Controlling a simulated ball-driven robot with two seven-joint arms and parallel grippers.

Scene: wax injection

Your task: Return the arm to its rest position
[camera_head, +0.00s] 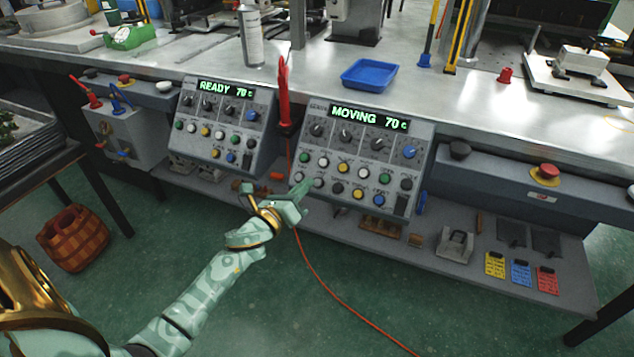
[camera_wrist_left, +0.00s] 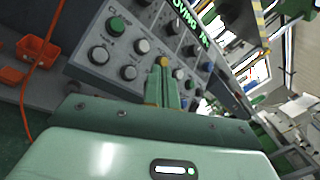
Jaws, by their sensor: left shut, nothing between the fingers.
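My left gripper (camera_head: 302,188) is shut and empty, in front of the lower left part of the right control panel (camera_head: 352,160), whose display reads "MOVING 70 c". In the left wrist view the shut fingers (camera_wrist_left: 163,72) point at the panel's rows of buttons (camera_wrist_left: 130,55). A yellow button shows just at the fingertips; whether they touch it I cannot tell. My left arm (camera_head: 205,285) reaches in from the lower left. My right gripper is not in view.
A second control panel (camera_head: 218,122) reading "READY 70 c" stands to the left. A blue tray (camera_head: 369,74) and a spray can (camera_head: 251,38) sit on the metal bench. A red emergency button (camera_head: 546,172) is at the right. An orange cable (camera_head: 325,280) runs across the floor near my gripper.

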